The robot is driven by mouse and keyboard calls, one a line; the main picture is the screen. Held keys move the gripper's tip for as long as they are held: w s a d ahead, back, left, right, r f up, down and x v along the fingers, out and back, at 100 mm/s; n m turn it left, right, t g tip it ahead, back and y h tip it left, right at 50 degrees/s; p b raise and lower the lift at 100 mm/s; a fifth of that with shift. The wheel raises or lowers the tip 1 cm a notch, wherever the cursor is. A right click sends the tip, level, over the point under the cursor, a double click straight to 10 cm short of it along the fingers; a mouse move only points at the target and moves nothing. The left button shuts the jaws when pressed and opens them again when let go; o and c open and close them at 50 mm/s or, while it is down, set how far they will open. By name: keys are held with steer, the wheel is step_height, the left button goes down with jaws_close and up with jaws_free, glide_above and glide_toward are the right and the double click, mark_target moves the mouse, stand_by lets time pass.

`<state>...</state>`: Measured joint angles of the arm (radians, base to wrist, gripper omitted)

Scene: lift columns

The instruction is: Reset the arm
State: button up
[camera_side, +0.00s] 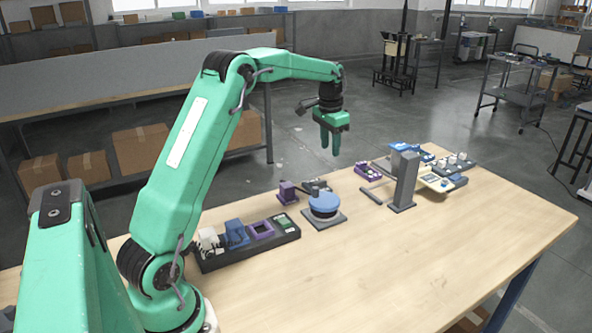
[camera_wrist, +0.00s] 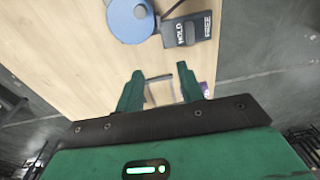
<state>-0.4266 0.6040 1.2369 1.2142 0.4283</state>
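My green gripper (camera_side: 330,152) hangs above the table, fingers pointing down, in the side view. In the wrist view its two fingers stand apart, and my gripper (camera_wrist: 159,71) looks empty. A grey frame-like shape (camera_wrist: 160,77) shows beyond the gap; I cannot tell what it is. A blue disc (camera_side: 324,203) on a grey plate stands on the table, below my gripper; the disc also shows in the wrist view (camera_wrist: 130,18). Beside it is a dark box marked HOLD and FREE (camera_wrist: 187,30). A grey column (camera_side: 406,179) stands upright to the right.
A dark tray (camera_side: 222,263) with white, blue, purple and green pieces lies front left. A purple block (camera_side: 287,193) stands near the disc. A pale tray (camera_side: 436,182) and several small parts sit right of the column. The wooden table's front (camera_side: 400,260) is clear.

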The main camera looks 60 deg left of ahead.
steer(key=s+d+r+t, duration=0.2)
steer(key=s+d+r, duration=0.8)
steer(key=s+d, duration=0.45)
steer(key=s+d+f+t, duration=0.1)
steer(key=s+d+f, duration=0.1)
steer(key=s+d, duration=0.2)
steer(key=s+d+f+t, duration=0.1)
steer(key=s+d, duration=0.4)
steer(key=s, duration=0.6)
steer(key=shift+f+t, duration=0.3)
steer(key=shift+f, duration=0.25)
stand_by(0.7)
